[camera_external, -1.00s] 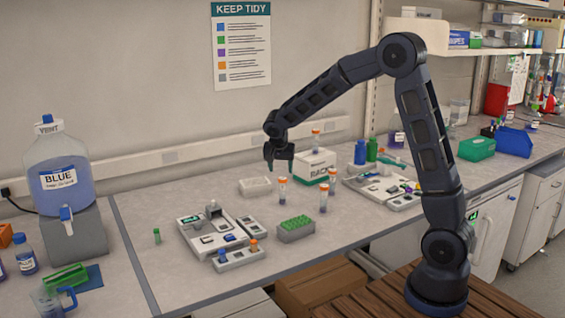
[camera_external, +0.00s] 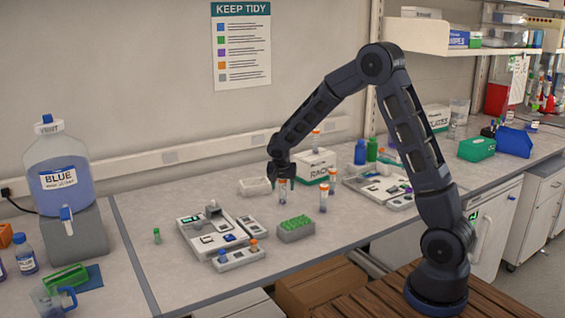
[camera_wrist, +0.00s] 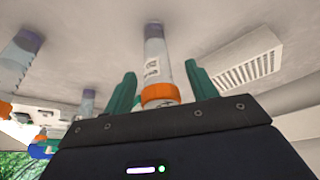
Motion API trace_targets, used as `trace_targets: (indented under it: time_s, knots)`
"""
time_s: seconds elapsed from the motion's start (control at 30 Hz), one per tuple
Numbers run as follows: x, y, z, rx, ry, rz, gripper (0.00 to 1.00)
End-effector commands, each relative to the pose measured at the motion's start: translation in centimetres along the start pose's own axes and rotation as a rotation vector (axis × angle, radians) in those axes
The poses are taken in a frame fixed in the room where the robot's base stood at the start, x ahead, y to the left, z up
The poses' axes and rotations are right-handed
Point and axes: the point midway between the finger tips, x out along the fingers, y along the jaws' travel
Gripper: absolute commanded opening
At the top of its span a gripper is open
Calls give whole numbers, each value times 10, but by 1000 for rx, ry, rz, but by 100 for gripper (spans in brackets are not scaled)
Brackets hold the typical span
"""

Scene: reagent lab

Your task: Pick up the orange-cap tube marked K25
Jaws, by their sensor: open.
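An orange-cap tube (camera_external: 282,194) stands upright on the bench, with my gripper (camera_external: 283,181) lowered over its top. In the wrist view, this tube (camera_wrist: 154,55) lies between the two green fingers of my gripper (camera_wrist: 161,72), its orange cap nearest the palm. The fingers are open, with a gap on each side. Its label has dark marks that I cannot read for certain. Two more orange-cap tubes stand to the right, one nearer the front (camera_external: 323,198) and one by the box (camera_external: 332,179). Another (camera_external: 316,140) is on top of the box.
A white box (camera_external: 311,168) stands close behind my gripper. A pale slotted rack (camera_external: 255,187) is at its left; it shows in the wrist view (camera_wrist: 250,60). A green-topped rack (camera_external: 295,231) and an instrument tray (camera_external: 205,238) lie in front.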

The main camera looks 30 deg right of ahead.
Motion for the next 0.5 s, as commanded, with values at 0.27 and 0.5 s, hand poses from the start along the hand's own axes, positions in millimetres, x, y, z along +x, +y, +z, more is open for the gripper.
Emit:
trace_targets:
  time_s: [0.27, 0.5]
  knots:
    - [3, 0, 0, 0, 0, -1, 53]
    - [3, 0, 0, 0, 0, -1, 10]
